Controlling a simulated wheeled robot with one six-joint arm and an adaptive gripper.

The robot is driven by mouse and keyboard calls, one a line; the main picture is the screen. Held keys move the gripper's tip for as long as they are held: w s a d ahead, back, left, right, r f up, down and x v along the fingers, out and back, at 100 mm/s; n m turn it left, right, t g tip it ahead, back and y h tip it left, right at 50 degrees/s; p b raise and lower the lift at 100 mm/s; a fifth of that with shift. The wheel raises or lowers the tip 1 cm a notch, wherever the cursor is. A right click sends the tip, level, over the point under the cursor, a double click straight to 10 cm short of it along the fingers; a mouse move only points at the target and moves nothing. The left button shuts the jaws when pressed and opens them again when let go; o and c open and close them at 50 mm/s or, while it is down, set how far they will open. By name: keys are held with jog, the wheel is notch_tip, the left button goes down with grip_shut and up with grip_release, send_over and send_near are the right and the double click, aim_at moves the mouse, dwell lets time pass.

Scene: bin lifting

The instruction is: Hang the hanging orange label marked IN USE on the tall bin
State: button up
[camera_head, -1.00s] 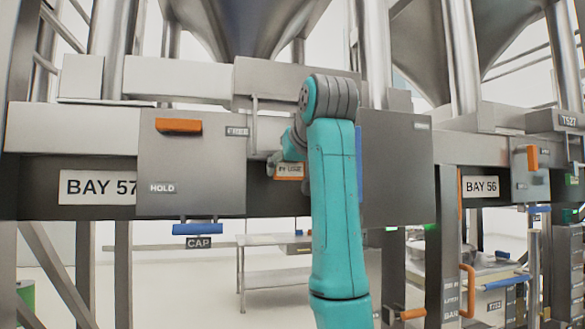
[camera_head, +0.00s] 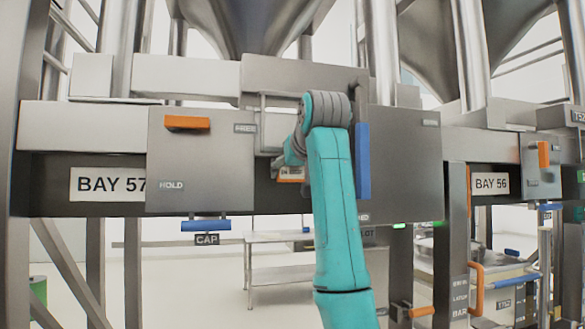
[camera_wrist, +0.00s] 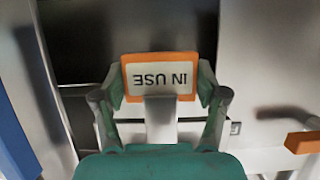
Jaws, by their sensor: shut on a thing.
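The orange-framed label (camera_wrist: 128,78) reads IN USE, upside down in the wrist view. My gripper (camera_wrist: 162,88) is shut on it, one finger at each side. In the head view the label (camera_head: 288,178) is small and partly covered by my teal arm, and my gripper (camera_head: 287,160) is mostly hidden there. The label is in front of the dark gap between two grey panels. A pale upright strip shows just below the label in the wrist view; I cannot tell whether they touch. Two large metal hoppers (camera_head: 245,25) show above; I cannot tell which is the tall bin.
A grey panel (camera_head: 200,155) with an orange handle (camera_head: 187,123) is left of my arm. Another grey panel (camera_head: 405,165) and a blue bar (camera_head: 363,160) are close on the right. BAY 57 (camera_head: 107,184) and BAY 56 (camera_head: 491,183) signs flank them. A table (camera_head: 280,272) stands behind.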

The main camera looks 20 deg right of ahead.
jog(key=shift+f, duration=0.2)
jog(key=o, duration=1.1)
jog(key=v, duration=1.2)
